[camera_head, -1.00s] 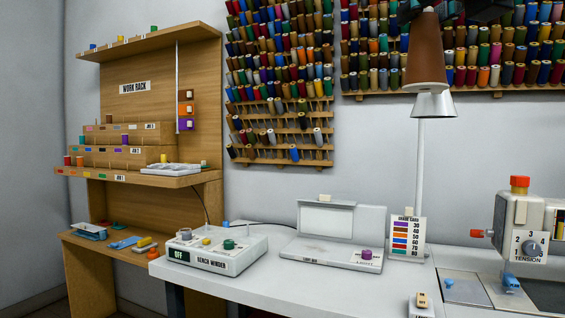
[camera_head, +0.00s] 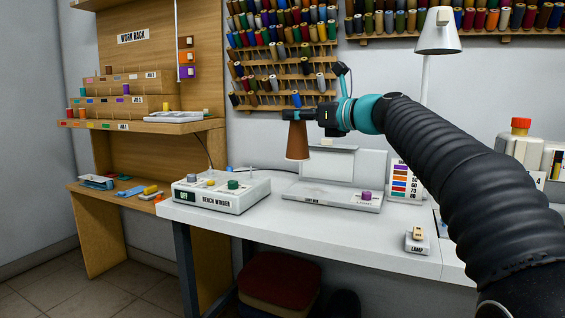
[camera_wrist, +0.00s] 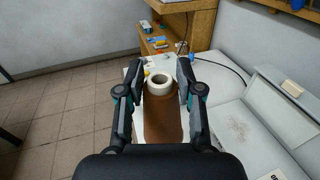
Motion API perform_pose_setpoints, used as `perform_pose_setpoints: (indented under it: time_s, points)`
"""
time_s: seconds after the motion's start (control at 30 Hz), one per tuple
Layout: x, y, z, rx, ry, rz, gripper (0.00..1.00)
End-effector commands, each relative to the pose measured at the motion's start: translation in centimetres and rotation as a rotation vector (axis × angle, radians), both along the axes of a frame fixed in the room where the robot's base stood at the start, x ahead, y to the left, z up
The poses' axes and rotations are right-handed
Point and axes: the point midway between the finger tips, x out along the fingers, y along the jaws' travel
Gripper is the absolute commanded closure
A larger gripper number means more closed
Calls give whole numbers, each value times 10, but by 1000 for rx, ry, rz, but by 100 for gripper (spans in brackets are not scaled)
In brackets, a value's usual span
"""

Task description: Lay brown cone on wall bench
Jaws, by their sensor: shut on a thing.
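The brown cone (camera_head: 298,142) hangs from my gripper (camera_head: 297,114), wide end down, above the white bench (camera_head: 330,232) along the wall. It is in the air between the bench winder and the light box, apart from the bench top. In the wrist view the cone (camera_wrist: 160,118) has a pale ring at its narrow end, and the fingers of my gripper (camera_wrist: 162,82) are closed on its two sides. A lower wooden bench (camera_head: 110,203) stands at the left under the work rack. I cannot tell from the pictures which surface is called the wall bench.
The bench winder (camera_head: 221,195) and the open light box (camera_head: 333,194) stand on the white bench, with a colour card (camera_head: 406,180), a lamp (camera_head: 438,35) and a lamp switch (camera_head: 417,242) to the right. Thread racks (camera_head: 285,60) hang behind.

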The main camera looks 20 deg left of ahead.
Motion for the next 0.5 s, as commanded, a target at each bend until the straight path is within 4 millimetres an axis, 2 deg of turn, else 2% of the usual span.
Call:
perform_pose_setpoints:
  time_s: [0.03, 0.2, 0.33, 0.5]
  points:
    - [11, 13, -25, -1, 8, 25, 100]
    - [37, 42, -82, 0, 4, 77, 100]
    - [48, 56, -109, 0, -1, 95, 100]
    - [54, 63, -124, 1, -3, 103, 100]
